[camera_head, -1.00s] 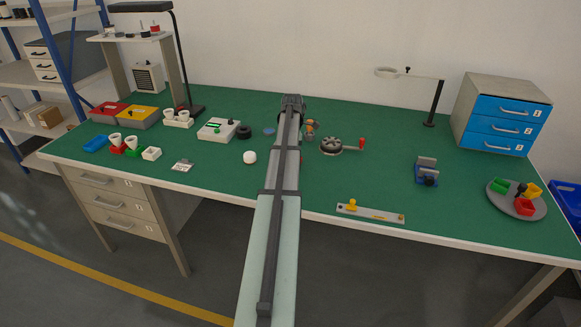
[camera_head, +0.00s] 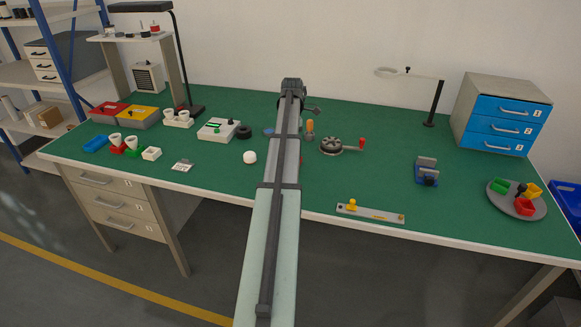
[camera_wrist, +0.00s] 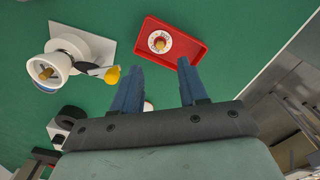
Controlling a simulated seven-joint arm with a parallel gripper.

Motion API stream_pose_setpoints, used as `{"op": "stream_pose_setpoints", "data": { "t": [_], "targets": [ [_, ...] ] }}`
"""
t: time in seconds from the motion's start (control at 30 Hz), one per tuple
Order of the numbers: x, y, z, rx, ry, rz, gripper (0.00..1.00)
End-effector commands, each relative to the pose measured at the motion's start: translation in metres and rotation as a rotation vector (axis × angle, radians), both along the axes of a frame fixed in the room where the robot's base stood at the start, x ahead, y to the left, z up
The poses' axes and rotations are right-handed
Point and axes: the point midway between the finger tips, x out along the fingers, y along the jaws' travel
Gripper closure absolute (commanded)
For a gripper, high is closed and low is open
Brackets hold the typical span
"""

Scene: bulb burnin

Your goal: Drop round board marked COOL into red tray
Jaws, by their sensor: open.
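A red tray (camera_wrist: 201,54) lies on the green table top in the wrist view. A round white board (camera_wrist: 159,43) with red markings and an orange-brown centre lies inside it, toward its left end; I cannot read its lettering. My gripper (camera_wrist: 162,65) is open, its two blue fingers apart and empty, with the tray and board beyond the fingertips. In the head view my arm hides most of the tray's area, and the fingers cannot be made out.
A white fixture (camera_wrist: 60,65) with a yellow knob stands left of the tray in the wrist view. In the head view, an orange-handled item (camera_head: 309,127) and a dark round fixture (camera_head: 332,146) stand right of my arm.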

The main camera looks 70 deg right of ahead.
Motion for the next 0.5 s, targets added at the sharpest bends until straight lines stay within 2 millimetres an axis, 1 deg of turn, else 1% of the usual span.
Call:
{"op": "stream_pose_setpoints", "data": {
  "t": [0.03, 0.2, 0.33, 0.5],
  "targets": [
    [0.0, -0.001, 0.012, -0.002, 0.0, 0.0, 0.57],
    [0.0, -0.001, 0.042, -0.001, -0.001, 0.0, 0.57],
    [0.0, -0.001, 0.061, -0.001, -0.001, 0.0, 0.57],
    [0.0, -0.001, 0.076, 0.0, 0.0, 0.0, 0.57]
  ]
}}
